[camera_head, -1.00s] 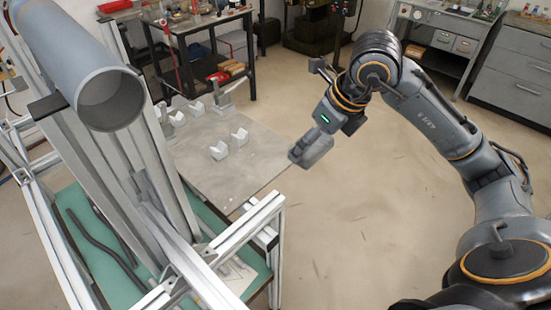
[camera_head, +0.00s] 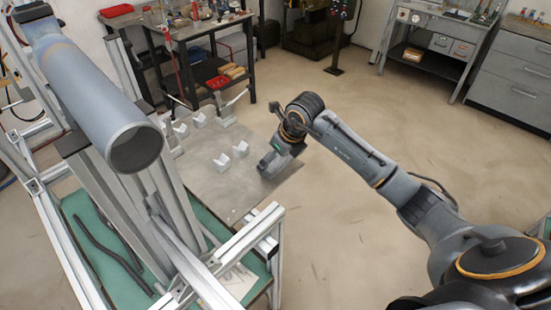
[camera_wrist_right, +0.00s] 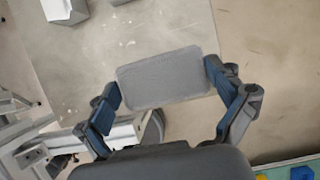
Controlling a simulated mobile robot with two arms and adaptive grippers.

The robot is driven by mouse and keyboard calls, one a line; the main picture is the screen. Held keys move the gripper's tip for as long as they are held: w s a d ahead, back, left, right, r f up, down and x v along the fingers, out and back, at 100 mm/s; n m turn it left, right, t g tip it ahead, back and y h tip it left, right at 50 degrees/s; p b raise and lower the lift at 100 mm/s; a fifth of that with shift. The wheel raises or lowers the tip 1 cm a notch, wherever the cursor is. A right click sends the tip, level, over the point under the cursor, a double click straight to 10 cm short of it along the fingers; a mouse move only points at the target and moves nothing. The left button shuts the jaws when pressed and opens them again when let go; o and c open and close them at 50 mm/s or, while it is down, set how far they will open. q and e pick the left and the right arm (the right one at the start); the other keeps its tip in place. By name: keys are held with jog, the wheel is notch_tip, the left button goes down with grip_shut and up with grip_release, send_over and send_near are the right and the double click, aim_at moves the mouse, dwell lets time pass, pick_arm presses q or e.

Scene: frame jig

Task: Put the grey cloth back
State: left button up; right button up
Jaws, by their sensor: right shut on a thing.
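My right gripper (camera_head: 272,157) is over the right edge of the grey metal tabletop (camera_head: 218,196) in the head view. It is shut on the grey cloth, a flat folded pad with rounded corners. The cloth (camera_wrist_right: 166,79) spans between the two fingers (camera_wrist_right: 164,82) in the right wrist view, with the tabletop behind it. In the head view the cloth (camera_head: 267,168) is small and partly hidden by the gripper. I cannot tell whether it touches the tabletop. My left gripper is not in view.
White V-blocks (camera_head: 221,162) stand on the tabletop left of the cloth. A metal frame (camera_head: 240,243) with a green bed (camera_head: 122,270) fills the left front. A large grey tube (camera_head: 110,112) rises above it. Open floor (camera_head: 360,130) lies to the right.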

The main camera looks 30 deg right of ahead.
jog(key=shift+f, duration=0.4)
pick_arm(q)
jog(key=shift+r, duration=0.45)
pick_arm(e)
jog(key=shift+f, duration=0.2)
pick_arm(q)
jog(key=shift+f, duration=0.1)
pick_arm(e)
jog(key=shift+f, duration=0.1)
jog(key=o, duration=0.7)
jog(key=shift+f, duration=0.1)
jog(key=shift+c, duration=0.2)
jog(key=shift+o, duration=0.5)
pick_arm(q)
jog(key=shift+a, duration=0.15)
